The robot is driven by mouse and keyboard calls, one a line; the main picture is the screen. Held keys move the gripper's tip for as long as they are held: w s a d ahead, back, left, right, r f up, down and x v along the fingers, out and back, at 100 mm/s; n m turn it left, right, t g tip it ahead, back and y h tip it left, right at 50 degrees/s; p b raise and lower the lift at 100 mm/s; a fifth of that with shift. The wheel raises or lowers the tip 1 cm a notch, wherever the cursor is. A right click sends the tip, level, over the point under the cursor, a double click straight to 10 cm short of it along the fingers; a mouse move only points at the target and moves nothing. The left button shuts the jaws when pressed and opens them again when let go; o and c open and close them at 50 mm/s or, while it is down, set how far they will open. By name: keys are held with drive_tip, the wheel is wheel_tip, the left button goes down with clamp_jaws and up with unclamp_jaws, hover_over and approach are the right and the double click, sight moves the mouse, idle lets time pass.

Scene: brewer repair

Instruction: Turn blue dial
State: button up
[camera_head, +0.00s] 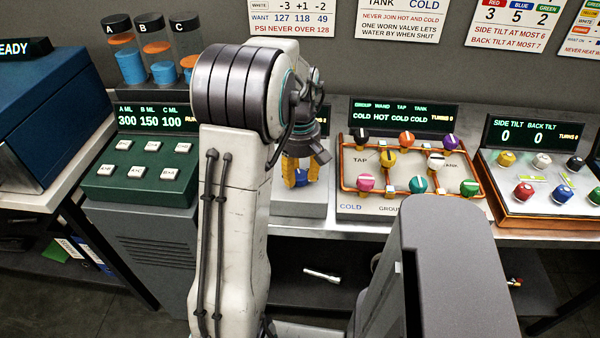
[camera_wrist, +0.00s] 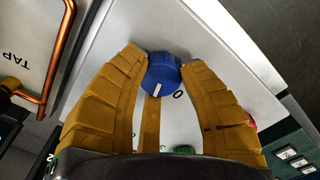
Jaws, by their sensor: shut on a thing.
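The blue dial (camera_head: 301,180) sits on the pale middle panel (camera_head: 313,207) of the bench, mostly hidden by my arm and fingers. In the wrist view the blue dial (camera_wrist: 163,75) shows between the fingers, with a white pointer mark toward the bottom of the picture and a printed "0" beside it. My gripper (camera_head: 300,170) reaches down onto that panel with its yellow fingers. In the wrist view my gripper (camera_wrist: 163,62) is shut on the blue dial, with one fingertip at each side of it.
A valve panel (camera_head: 412,210) with copper pipes and several coloured knobs stands right of the middle panel. Farther right is a tilt panel (camera_head: 510,215), its screen reading 0 and 0, with another blue knob (camera_head: 563,193). A green button panel (camera_head: 140,180) is at left.

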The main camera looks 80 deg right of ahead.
drive_tip(key=m, duration=0.3)
drive_tip(key=shift+m, duration=0.4)
drive_tip(key=m, duration=0.4)
drive_tip(key=shift+d+m, duration=0.1)
drive_tip(key=shift+m, duration=0.2)
drive_tip(key=m, duration=0.4)
drive_tip(key=shift+m, duration=0.3)
drive_tip(key=shift+s+m, duration=0.1)
drive_tip(key=shift+m, duration=2)
drive_tip(key=o, duration=0.7)
drive_tip(key=shift+c, duration=0.2)
drive_tip(key=o, duration=0.3)
drive_tip(key=shift+s+d, duration=0.1)
drive_tip(key=shift+d, duration=0.05)
drive_tip(key=shift+o, duration=1.1)
